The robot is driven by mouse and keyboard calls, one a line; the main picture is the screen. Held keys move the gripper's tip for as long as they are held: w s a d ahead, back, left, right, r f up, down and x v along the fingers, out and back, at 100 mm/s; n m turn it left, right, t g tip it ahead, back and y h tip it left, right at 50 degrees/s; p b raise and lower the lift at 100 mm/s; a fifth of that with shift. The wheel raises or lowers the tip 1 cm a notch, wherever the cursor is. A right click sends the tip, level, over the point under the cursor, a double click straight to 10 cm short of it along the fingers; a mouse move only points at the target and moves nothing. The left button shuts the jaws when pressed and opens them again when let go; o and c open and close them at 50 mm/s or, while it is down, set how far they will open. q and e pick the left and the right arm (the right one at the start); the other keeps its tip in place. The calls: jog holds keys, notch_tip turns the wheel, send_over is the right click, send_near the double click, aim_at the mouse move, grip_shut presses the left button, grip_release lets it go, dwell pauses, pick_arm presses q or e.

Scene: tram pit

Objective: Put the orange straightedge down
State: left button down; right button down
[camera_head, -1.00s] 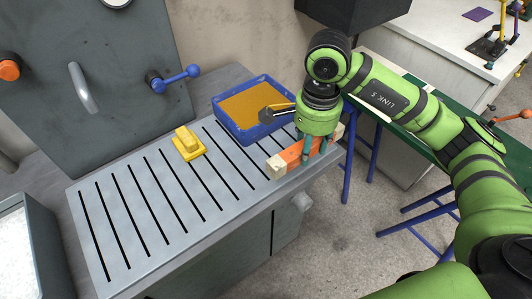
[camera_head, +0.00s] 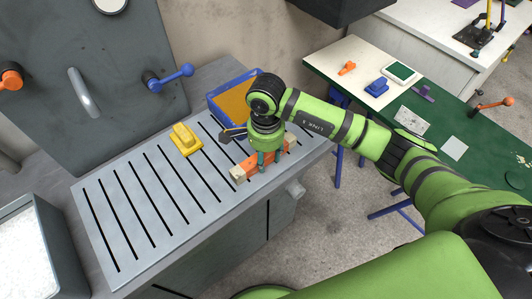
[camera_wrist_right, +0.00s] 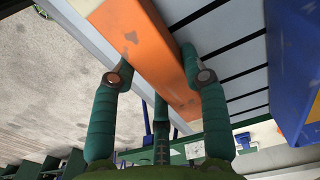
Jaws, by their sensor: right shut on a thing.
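The orange straightedge (camera_head: 247,166) is a bar with pale ends, over the right part of the slotted grey worktop (camera_head: 150,205). My right gripper (camera_head: 266,160) is shut on it near its middle, from above. In the wrist view the orange straightedge (camera_wrist_right: 160,55) runs between the fingers of my right gripper (camera_wrist_right: 158,62). The bar sits very low; I cannot tell whether its underside touches the worktop. My left gripper is not in view.
A yellow block with a handle (camera_head: 185,139) stands left of the bar. A blue tray with orange filling (camera_head: 218,108) is behind it, partly hidden by my arm. The left of the worktop is clear. A green-topped table (camera_head: 440,120) is at the right.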

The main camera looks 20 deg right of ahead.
aim_at(266, 155)
jog(key=shift+f, duration=0.15)
jog(key=c, duration=0.6)
grip_release()
jog(key=shift+c, duration=0.2)
jog(key=shift+r, duration=0.35)
notch_tip(266, 155, up, 12)
jog(key=b, duration=0.3)
jog(key=shift+f+b, duration=0.15)
jog(key=shift+b, duration=0.15)
